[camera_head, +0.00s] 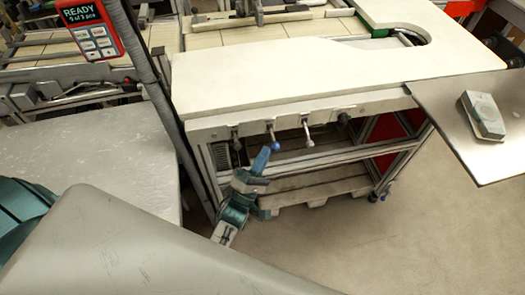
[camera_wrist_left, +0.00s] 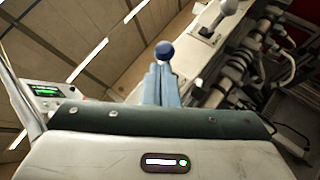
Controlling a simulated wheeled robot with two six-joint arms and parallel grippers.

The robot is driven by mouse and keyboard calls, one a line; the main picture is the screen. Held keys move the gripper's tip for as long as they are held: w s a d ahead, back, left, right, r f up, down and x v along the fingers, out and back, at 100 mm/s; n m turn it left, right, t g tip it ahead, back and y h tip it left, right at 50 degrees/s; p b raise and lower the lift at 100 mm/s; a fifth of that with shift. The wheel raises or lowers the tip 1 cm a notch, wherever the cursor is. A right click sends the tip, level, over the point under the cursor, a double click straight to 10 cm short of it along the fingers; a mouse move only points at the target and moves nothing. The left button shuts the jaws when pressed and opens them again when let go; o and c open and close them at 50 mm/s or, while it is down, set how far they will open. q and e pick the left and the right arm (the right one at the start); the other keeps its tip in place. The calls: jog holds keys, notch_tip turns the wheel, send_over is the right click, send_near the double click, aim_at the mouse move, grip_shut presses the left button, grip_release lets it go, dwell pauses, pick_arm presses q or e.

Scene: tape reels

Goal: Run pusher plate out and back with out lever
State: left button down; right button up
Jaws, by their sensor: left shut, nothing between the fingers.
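A lever with a blue knob (camera_head: 275,146) hangs from the front rail of the white-topped bench. Beside it to the right is a lever with a pale knob (camera_head: 310,143). I see no label saying which is the out lever. My left gripper (camera_head: 262,158) is shut and empty, its fingertips at the blue knob. In the left wrist view the blue knob (camera_wrist_left: 165,50) shows just beyond the closed fingers (camera_wrist_left: 160,82); whether they touch is unclear. The pale knob (camera_wrist_left: 230,5) is at the top there. I cannot pick out the pusher plate for certain. My right gripper is out of view.
The bench top (camera_head: 270,80) is above the levers. Dark fittings (camera_head: 344,118) sit on the same rail. A metal shelf (camera_head: 470,130) holds a small grey device (camera_head: 482,115). A red panel (camera_head: 88,28) reads READY. The floor at front right is clear.

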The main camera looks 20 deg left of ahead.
pick_arm(q)
jog(key=b+v, duration=0.3)
jog(key=v, duration=0.7)
jog(key=shift+s+r+n, duration=0.2)
jog(key=shift+s+n, duration=0.2)
jog(key=shift+s, duration=0.15)
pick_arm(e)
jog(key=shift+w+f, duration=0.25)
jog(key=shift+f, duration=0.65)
